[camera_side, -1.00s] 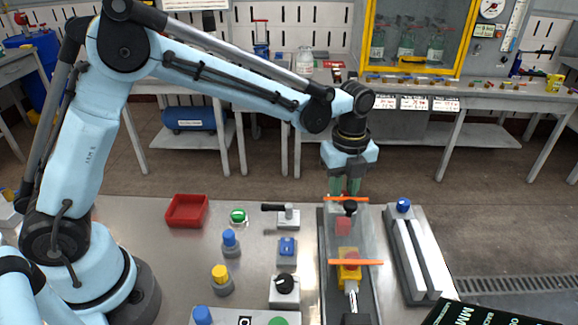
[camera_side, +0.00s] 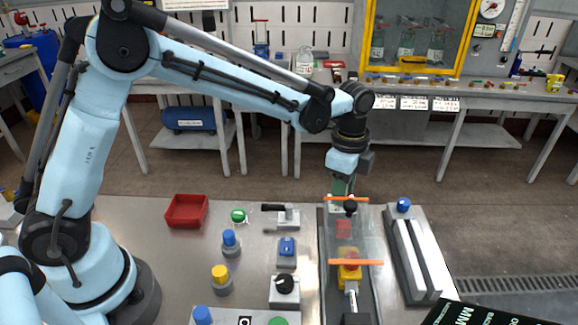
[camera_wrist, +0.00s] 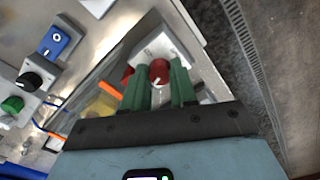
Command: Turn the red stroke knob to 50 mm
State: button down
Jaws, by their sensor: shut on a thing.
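The red stroke knob (camera_wrist: 158,73) shows in the wrist view between the two green fingers of my gripper (camera_wrist: 160,66). It has a pale pointer line and stands in front of a white plate (camera_wrist: 172,46) whose marks are too small to read. My gripper is shut on the knob. In the side view my gripper (camera_side: 342,187) is low at the far end of the conveyor unit (camera_side: 323,262); the knob is hidden there, and I cannot read its setting.
A clear cover with orange edges (camera_side: 355,262) stands over the unit, just in front of my gripper. A black-tipped lever (camera_side: 351,206) is close by. A rail with a blue knob (camera_side: 403,205) lies to the right. Switches and a red tray (camera_side: 186,211) are to the left.

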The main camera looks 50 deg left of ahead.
jog(key=shift+n, duration=1.3)
jog(key=c, duration=0.9)
grip_release()
jog(key=shift+r, duration=0.1)
notch_tip(320, 180, up, 12)
jog(key=shift+s+n, duration=0.1)
jog(key=shift+n, duration=0.2)
